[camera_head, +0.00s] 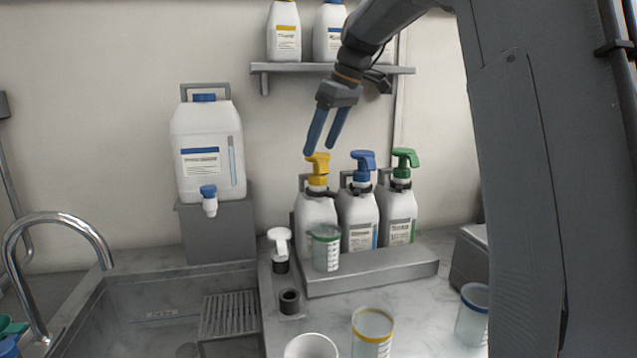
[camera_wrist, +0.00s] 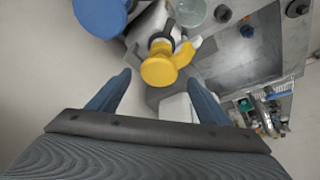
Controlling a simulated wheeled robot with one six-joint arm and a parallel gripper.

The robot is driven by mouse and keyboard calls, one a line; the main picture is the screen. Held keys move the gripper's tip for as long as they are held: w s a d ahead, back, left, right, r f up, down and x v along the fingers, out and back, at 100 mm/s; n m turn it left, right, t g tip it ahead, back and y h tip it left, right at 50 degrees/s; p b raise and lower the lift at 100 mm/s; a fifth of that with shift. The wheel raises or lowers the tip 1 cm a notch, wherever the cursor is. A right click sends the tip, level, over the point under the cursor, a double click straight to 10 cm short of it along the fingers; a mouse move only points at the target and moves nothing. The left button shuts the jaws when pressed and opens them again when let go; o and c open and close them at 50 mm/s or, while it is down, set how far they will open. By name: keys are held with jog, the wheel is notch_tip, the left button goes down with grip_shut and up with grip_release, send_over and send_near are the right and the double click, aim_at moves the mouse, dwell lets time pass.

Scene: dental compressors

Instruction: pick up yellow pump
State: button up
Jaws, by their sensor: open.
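The yellow pump (camera_head: 317,168) is the head on a white bottle (camera_head: 316,218), the leftmost of three pump bottles on a grey stepped stand. My gripper (camera_head: 320,152) is open and empty, with its two blue fingers pointing down just above the yellow pump. In the wrist view, the yellow pump (camera_wrist: 160,66) shows from above, ahead of and between the open fingertips of my gripper (camera_wrist: 158,82). I cannot see either finger touching it.
A blue pump (camera_head: 363,165) and a green pump (camera_head: 405,160) stand close on the right. A wall shelf (camera_head: 335,69) with bottles is above. A clear cup with a green rim (camera_head: 325,247) stands before the yellow-pump bottle. A sink (camera_head: 150,310) is at left.

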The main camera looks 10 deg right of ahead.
aim_at(318, 155)
jog(key=shift+p+x, duration=0.45)
jog(key=shift+x, duration=1.75)
jog(key=shift+d, duration=0.15)
jog(key=c, duration=1.5)
